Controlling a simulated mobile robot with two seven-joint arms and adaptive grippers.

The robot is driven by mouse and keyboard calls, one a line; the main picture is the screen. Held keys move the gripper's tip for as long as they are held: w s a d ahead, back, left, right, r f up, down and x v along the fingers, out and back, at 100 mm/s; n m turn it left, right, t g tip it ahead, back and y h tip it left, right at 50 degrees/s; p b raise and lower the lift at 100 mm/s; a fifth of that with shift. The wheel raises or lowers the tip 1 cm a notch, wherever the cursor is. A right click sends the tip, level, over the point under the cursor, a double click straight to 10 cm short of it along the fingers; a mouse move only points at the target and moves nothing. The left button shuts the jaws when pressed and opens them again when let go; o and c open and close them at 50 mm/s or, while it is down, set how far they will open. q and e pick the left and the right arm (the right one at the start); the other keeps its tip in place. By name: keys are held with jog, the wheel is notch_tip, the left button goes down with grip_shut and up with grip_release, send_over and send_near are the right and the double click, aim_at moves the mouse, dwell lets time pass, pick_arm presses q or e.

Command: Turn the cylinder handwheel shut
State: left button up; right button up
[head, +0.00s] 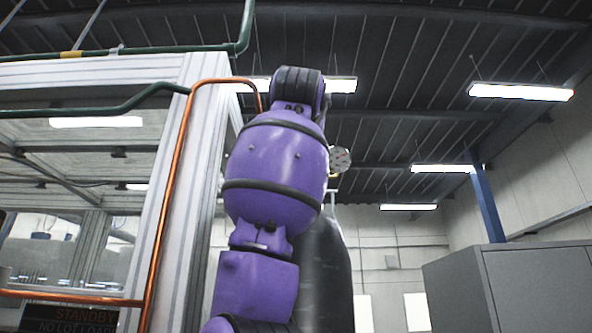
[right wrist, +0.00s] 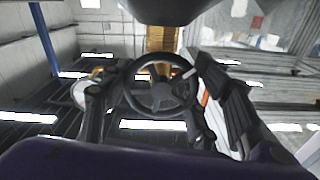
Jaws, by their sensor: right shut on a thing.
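The handwheel (right wrist: 160,90) is a dark spoked ring in the middle of the right wrist view. My right gripper (right wrist: 147,86) has one finger on each side of the wheel and is shut on its rim. In the head view my purple arm hides the wheel and the gripper. The dark grey cylinder (head: 332,270) stands upright behind that arm, partly covered by it. A round pressure gauge (head: 340,159) shows just right of the arm, above the cylinder. My left gripper is in neither view.
A framed, glazed enclosure (head: 190,200) stands at the left, with an orange pipe (head: 168,200) along its corner and a green pipe (head: 150,50) across its top. A grey cabinet (head: 530,285) stands at the lower right. Open space shows between cylinder and cabinet.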

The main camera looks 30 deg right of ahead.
jog(key=m, duration=0.7)
jog(key=shift+w+f, duration=0.1)
jog(key=m, duration=0.6)
jog(key=shift+w+a+f+m, duration=0.1)
jog(key=shift+a+f+m, duration=0.05)
jog(key=shift+m, duration=0.25)
jog(key=m, duration=1.2)
jog(key=shift+r+m, duration=0.2)
jog(key=shift+m, duration=0.2)
jog(key=o, duration=1.1)
jog(key=shift+a+r, duration=0.1)
jog(key=shift+a, duration=0.05)
jog(key=shift+o, duration=0.2)
